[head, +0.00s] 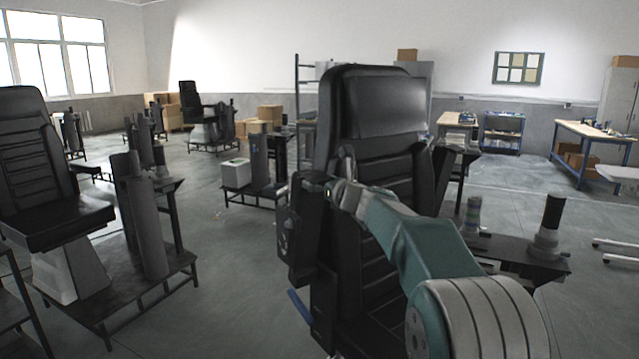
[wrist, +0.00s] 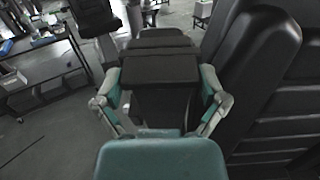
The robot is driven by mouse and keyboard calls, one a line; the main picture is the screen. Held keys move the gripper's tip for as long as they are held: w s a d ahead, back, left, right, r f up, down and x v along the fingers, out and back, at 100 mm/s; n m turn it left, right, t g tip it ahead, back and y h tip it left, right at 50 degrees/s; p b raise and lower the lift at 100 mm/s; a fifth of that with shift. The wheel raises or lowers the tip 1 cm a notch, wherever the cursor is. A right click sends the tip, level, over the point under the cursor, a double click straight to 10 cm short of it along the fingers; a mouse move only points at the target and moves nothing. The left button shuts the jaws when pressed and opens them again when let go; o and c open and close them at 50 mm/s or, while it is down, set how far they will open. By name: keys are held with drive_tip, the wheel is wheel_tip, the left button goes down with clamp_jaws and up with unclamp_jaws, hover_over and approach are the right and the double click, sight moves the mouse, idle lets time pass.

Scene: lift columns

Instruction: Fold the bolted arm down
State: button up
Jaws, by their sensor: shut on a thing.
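A black padded seat with a tall ribbed backrest (head: 378,110) stands upright in the middle of the head view. A dark, blocky arm (head: 297,232) is at its left side and looks upright there. In the wrist view a black block (wrist: 158,66), which appears to be this arm, lies between the teal and grey fingers of my gripper (wrist: 161,82). My gripper is shut on it, with one finger on each side. The backrest also shows at the right of the wrist view (wrist: 255,70). My own arm hides the seat's lower right part in the head view, and the arm's bolt cannot be made out.
Another black seat (head: 35,150) stands at the left beside a rack holding grey columns (head: 142,225). A low stand with a dark-topped column (head: 548,225) is at the right. Blue workbenches (head: 590,135) are farther back. Grey floor is open between the left rack and the middle seat.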

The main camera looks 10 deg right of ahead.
drive_tip(key=shift+s+d+f, duration=0.15)
drive_tip(key=shift+s+f, duration=0.1)
idle(0.5)
